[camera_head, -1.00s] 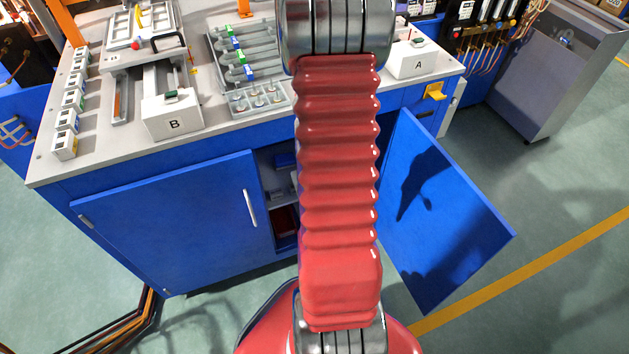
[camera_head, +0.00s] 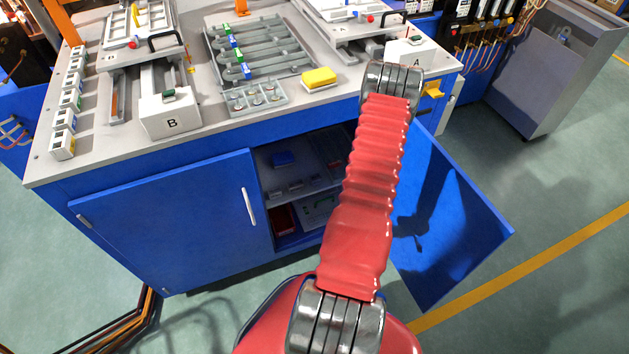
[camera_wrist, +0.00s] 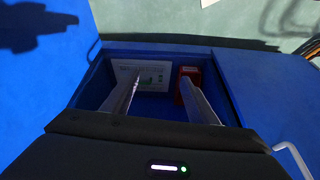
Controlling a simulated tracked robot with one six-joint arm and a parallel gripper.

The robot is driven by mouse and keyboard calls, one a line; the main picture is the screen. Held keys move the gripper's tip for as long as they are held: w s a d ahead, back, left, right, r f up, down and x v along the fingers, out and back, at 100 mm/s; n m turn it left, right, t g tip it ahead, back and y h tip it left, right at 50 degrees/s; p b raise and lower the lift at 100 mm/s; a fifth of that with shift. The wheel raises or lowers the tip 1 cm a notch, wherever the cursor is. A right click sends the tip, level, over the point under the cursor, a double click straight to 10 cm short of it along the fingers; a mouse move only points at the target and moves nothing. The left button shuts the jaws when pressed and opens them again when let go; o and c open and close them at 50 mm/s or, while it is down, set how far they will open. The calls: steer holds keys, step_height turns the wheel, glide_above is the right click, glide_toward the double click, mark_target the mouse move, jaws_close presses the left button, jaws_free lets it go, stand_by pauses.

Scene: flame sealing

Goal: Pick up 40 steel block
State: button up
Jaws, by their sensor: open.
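I cannot pick out a block marked 40 in either view. Several small grey pieces (camera_head: 294,187) sit on the upper shelf (camera_head: 325,172) of the open cabinet in the head view, too small to read. My gripper (camera_wrist: 160,80) shows in the wrist view, its two fingers apart with nothing between them. The fingers point towards the cabinet opening. Behind them are a white panel (camera_wrist: 152,76) with a green mark and a red box (camera_wrist: 182,86). In the head view my gripper is hidden.
The right cabinet door (camera_head: 455,235) stands open, and the left door (camera_head: 170,225) is shut. A blue item (camera_head: 282,159) lies on the shelf. The worktop above carries a yellow sponge-like block (camera_head: 319,78), a grey tray (camera_head: 257,97) and box B (camera_head: 171,115).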

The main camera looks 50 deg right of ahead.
step_height(320, 180, down, 2)
steer(key=w+t+h, duration=0.1)
steer(key=t, duration=0.1)
steer(key=n+t+h, duration=0.1)
steer(key=t+h, duration=0.3)
steer(key=t, duration=0.2)
glide_toward(317, 182)
steer(key=v, duration=0.4)
steer(key=shift+r, duration=0.3)
steer(key=shift+x, duration=4.35)
steer(key=shift+f, duration=0.15)
steer(key=shift+x, duration=2.55)
